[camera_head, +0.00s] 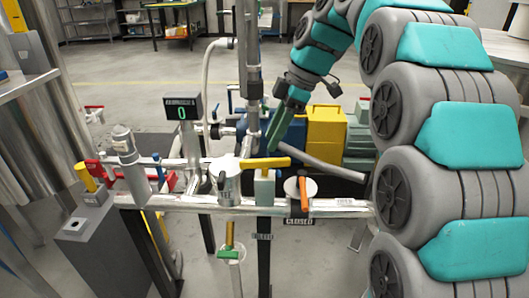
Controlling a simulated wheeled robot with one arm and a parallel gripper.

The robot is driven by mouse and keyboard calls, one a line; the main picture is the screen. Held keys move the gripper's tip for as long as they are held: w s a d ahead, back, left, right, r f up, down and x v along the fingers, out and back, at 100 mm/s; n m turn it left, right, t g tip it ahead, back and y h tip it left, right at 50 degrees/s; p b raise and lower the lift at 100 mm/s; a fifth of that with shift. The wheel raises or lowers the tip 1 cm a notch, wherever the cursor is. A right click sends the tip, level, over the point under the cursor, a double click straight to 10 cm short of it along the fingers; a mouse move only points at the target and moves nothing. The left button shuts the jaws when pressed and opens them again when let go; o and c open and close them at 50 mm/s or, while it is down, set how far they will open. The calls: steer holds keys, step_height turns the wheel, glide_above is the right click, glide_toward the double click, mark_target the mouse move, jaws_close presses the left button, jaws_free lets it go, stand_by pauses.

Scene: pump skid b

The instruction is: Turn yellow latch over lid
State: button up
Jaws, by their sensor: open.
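The yellow latch (265,162) is a short bar on top of a pale grey-green block (264,188), in the middle of the skid. It lies roughly crosswise. Its left end reaches the right edge of a silver canister's lid (227,164). How far it overlaps the lid is hard to tell. My gripper (273,146) points down just above and behind the latch, with its dark green fingers near the bar's middle. It is open, and I see nothing held in it. Whether a finger touches the latch cannot be told from this view.
A valve with an orange handle (303,194) and a "CLOSED" label (299,222) stands right of the latch. A silver pipe (335,207) runs along the front. A display reading 0 (182,112) stands at left. A yellow box (326,126) and blue pump are behind.

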mark_target(262, 159)
steer(key=shift+p+x, duration=0.3)
steer(key=shift+x, duration=2.7)
jaws_close()
